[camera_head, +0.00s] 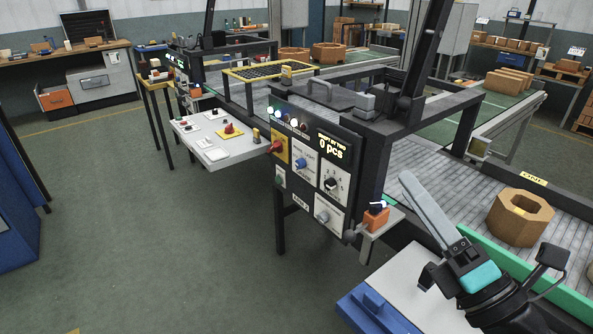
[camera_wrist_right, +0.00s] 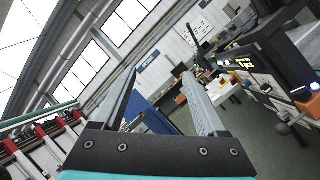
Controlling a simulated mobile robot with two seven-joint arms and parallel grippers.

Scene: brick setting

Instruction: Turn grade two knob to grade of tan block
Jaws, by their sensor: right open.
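A black control panel (camera_head: 310,165) stands in the middle of the head view. It carries a black knob (camera_head: 330,184) on a white dial plate with digits, a blue knob (camera_head: 300,163), a red knob (camera_head: 277,147) on a yellow plate and a grey knob (camera_head: 322,216). I cannot read which is grade two. A tan octagonal block (camera_head: 519,217) with a central hole sits on the conveyor at right. My right gripper (camera_head: 407,180) is to the right of the panel, apart from it; its fingers (camera_wrist_right: 158,75) are open and empty in the wrist view. My left gripper is not visible.
An orange button box (camera_head: 376,217) on a small ledge juts out between the panel and my right gripper. A grey side table (camera_head: 215,155) with small controls stands left of the panel. The green floor (camera_head: 160,240) in front is clear.

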